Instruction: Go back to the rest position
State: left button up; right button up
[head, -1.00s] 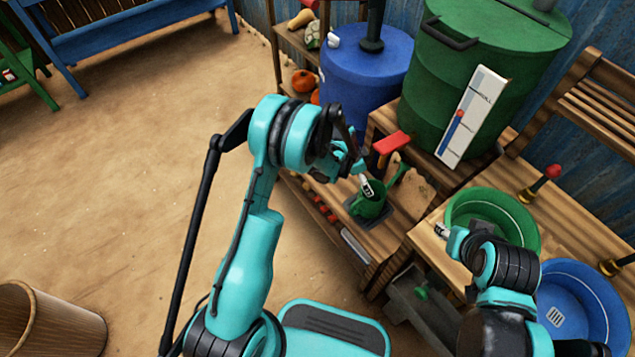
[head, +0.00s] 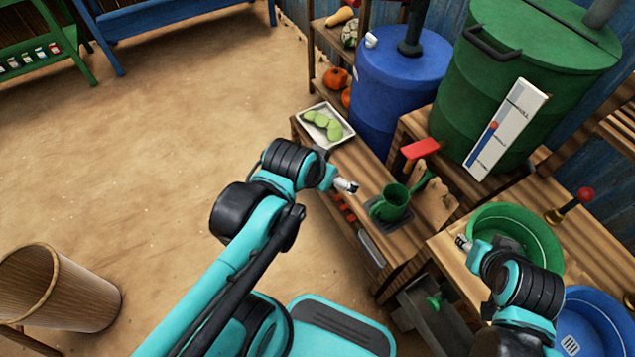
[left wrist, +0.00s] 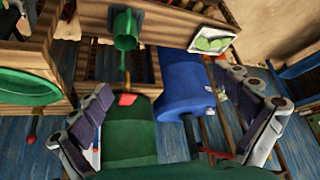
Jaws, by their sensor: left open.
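My left gripper (head: 346,186) is left of the green cup (head: 392,203) in the head view, apart from it and empty. The left wrist view shows its two fingers spread wide with nothing between them (left wrist: 165,95). The green cup stands on a dark plate on the wooden bench; it also shows in the left wrist view (left wrist: 124,30). My right gripper (head: 462,243) is at the left rim of the green basin (head: 548,238). It is small in the picture, and its finger opening is not clear.
A white tray (head: 342,138) with green pods lies on the bench's far end, behind my left arm. A red-handled lever (head: 420,148), blue barrel (head: 385,85), green barrel (head: 500,90) and blue basin (head: 590,335) crowd the right. The floor (head: 170,130) at left is open, with a wooden bin (head: 60,290).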

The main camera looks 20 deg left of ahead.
pick_arm(q)
jog(key=s, duration=0.2)
jog(key=s+a+n, duration=0.1)
jog(key=shift+f+t, duration=0.3)
